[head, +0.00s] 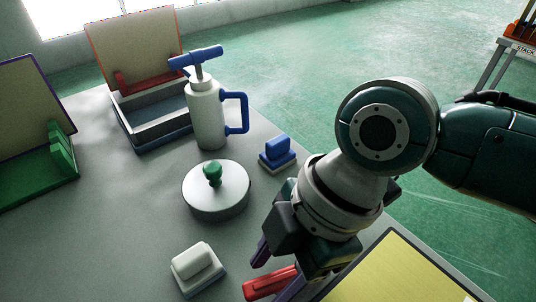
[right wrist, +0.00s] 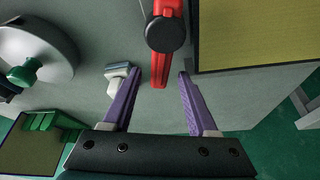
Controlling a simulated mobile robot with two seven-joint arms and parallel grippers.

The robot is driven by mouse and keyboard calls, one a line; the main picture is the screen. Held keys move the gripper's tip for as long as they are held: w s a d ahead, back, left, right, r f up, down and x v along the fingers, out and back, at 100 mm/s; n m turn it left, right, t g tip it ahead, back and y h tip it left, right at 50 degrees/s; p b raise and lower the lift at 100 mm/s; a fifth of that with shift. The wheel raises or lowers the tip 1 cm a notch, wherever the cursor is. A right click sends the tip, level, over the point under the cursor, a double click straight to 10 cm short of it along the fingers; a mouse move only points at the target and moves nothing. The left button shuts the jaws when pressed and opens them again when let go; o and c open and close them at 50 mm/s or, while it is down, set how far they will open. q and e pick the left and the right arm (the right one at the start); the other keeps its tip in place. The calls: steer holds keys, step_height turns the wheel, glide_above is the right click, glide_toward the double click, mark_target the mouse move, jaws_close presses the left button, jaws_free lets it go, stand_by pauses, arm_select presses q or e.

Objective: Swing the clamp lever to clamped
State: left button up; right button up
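The clamp lever is a red bar (head: 268,284) at the bottom of the head view, partly covered by my right gripper. In the right wrist view the red lever (right wrist: 161,66) runs down from a dark round pivot knob (right wrist: 166,34). My right gripper (right wrist: 159,74) has its two purple fingers spread, one on each side of the lever's free end, with gaps showing on both sides. It holds nothing. The clamp's base is mostly hidden in the head view. My left gripper is in neither view.
A yellow framed panel (head: 405,278) lies right of the lever. A white block (head: 197,268), a round lidded pot (head: 216,195), a blue block (head: 278,152), a pump jug (head: 207,115) and a grey tray (head: 150,125) stand on the table. A green rack (head: 45,175) is left.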

jaws_close()
stand_by(1.3)
